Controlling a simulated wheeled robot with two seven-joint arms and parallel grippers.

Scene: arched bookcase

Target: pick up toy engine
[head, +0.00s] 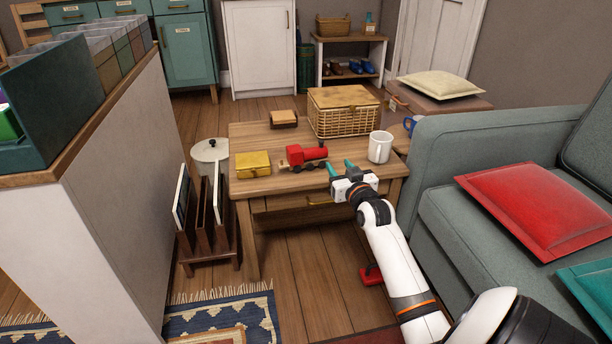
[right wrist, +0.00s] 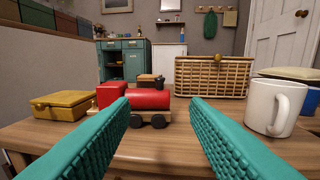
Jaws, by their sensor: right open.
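In the right wrist view the engine (right wrist: 148,99) is ahead, left of the gap and partly hidden by the left finger. My right gripper (head: 343,169) is open and empty, with teal fingers, just right of and in front of the engine, not touching it. In the right wrist view its fingers (right wrist: 160,120) are spread wide. My left gripper is not in view.
A yellow box (head: 253,164) sits left of the engine. A white mug (head: 380,147) stands to the right, close to my gripper. A wicker basket (head: 343,118) and a small wooden box (head: 284,118) are behind. A grey sofa (head: 450,150) flanks my right arm.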

